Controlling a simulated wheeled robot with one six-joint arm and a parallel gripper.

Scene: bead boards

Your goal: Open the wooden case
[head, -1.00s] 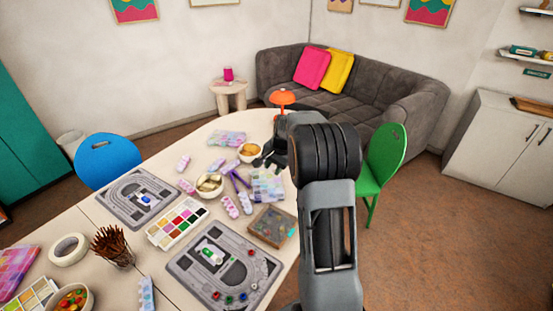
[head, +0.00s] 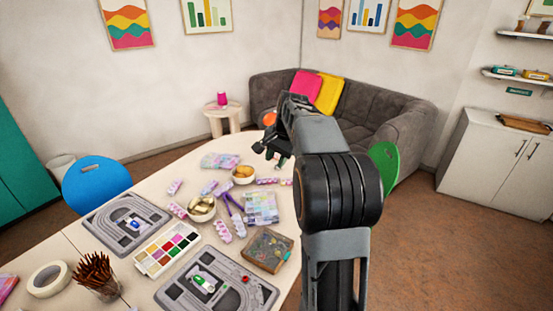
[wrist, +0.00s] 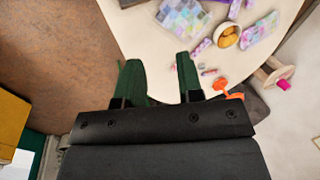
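A small wooden case (head: 268,251) with a see-through top lies on the table near its right edge in the head view. Its lid looks shut, and dark and coloured bits show inside. A small teal part is at its right side. At most a brown sliver of it shows at the top edge of the wrist view. My gripper (head: 270,152) is beyond the case, above the far end of the table, well apart from it. In the wrist view my gripper (wrist: 157,68) has its two green fingers spread with nothing between them.
Bead boxes, a bowl (head: 201,208), a paint set (head: 167,249) and grey track boards (head: 216,284) crowd the table. A green chair (head: 383,167) stands right of it. Floor at right is clear.

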